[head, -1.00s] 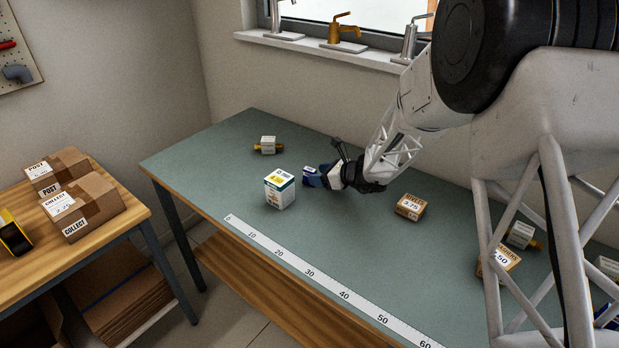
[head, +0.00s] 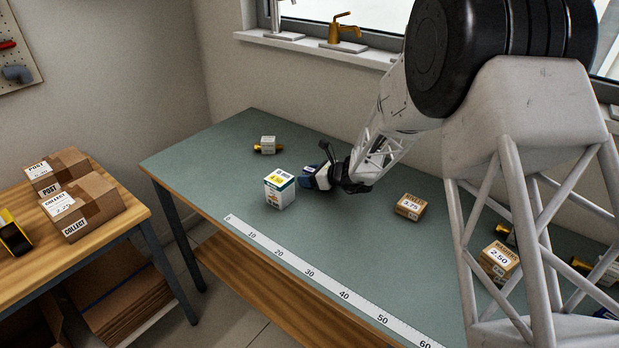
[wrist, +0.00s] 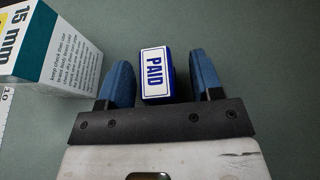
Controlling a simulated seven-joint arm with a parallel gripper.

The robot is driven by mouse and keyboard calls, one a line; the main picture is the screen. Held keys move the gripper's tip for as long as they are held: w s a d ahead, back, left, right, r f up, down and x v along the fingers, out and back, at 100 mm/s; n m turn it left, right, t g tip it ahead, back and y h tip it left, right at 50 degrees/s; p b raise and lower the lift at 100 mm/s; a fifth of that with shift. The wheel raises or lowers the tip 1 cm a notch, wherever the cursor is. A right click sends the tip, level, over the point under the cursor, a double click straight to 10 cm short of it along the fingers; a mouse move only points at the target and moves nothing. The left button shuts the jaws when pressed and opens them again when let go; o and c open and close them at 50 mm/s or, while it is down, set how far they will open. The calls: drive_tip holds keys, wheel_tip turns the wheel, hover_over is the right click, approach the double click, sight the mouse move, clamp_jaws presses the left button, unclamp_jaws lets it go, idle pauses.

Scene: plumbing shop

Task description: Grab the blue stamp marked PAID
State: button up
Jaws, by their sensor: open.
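The blue stamp marked PAID (wrist: 155,76) lies on the green bench top in the wrist view, with its white label facing up. My gripper (wrist: 160,64) is open, with one blue finger on each side of the stamp. A gap shows between the stamp and each finger, wider on the right. In the head view my gripper (head: 310,177) is low over the bench, just right of the white box. It hides most of the stamp there.
The white and teal 15 mm box (wrist: 58,50) stands close to the left finger; it also shows in the head view (head: 279,189). A brown price-labelled box (head: 410,207) sits to the right. A small brass fitting with a white label (head: 267,145) lies behind. A long ruler (head: 318,279) runs along the front.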

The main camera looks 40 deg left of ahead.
sight(310, 169)
drive_tip(key=shift+c, duration=0.4)
drive_tip(key=c, duration=0.9)
drive_tip(key=shift+c, duration=0.2)
drive_tip(key=shift+r, duration=0.1)
drive_tip(key=shift+r, duration=0.75)
wheel_tip(310, 169, up, 2)
drive_tip(key=s+d, duration=0.3)
drive_tip(key=d, duration=0.1)
drive_tip(key=s+d+r, duration=0.1)
drive_tip(key=s+d, duration=0.6)
drive_tip(key=d, duration=0.1)
drive_tip(key=shift+s+r, duration=0.15)
drive_tip(key=shift+s, duration=0.15)
